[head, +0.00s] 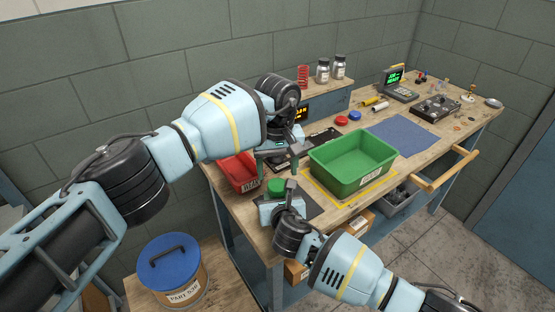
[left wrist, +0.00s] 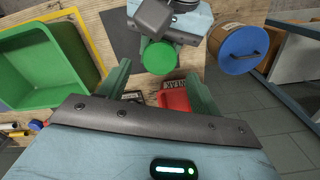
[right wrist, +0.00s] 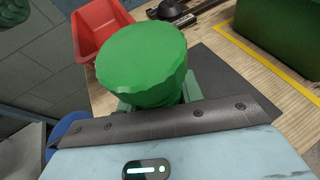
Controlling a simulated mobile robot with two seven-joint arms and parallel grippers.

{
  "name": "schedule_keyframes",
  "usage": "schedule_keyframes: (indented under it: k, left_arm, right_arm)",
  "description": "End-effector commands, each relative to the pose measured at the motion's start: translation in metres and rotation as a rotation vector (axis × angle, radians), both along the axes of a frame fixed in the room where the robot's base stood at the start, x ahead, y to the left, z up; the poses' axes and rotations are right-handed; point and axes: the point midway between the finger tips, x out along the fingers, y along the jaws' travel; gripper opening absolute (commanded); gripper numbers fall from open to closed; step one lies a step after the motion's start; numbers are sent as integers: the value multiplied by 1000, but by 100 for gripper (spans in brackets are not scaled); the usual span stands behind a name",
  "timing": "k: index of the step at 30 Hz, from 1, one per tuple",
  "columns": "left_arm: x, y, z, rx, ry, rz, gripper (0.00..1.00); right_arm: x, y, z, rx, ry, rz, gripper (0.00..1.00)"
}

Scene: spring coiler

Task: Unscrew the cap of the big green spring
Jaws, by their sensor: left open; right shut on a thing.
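The big green spring shows mainly as its round green cap (head: 277,187), with a ridged side in the right wrist view (right wrist: 142,62). The spring's body below it is mostly hidden. My right gripper (head: 272,206) is shut on the green spring at the near left corner of the bench; its fingers show below the cap in the right wrist view. My left gripper (head: 278,158) is open and empty, pointing down above the cap. In the left wrist view the cap (left wrist: 159,58) appears between its two spread fingertips; I cannot tell that either touches it.
A green bin (head: 322,179) stands right of the grippers inside a yellow outline. A red bin (head: 240,184) is close on the left. A blue-lidded bucket (head: 171,258) stands lower left. A blue mat (head: 402,136) lies clear farther right. Jars and a red spring (head: 303,77) stand behind.

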Motion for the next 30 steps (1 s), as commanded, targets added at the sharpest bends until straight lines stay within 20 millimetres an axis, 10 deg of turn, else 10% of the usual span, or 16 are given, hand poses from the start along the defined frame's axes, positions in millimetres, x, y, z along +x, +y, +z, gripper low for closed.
schedule_keyframes:
  k: [10,23,30]
  left_arm:
    - [-1,-1,-45,0,2,0,64]
    - [0,0,-52,0,0,0,64]
    - [0,0,-52,0,1,0,32]
  right_arm:
    - [0,0,0,0,0,-1,0]
    - [0,0,0,0,0,0,0]
    - [0,0,0,0,0,0,0]
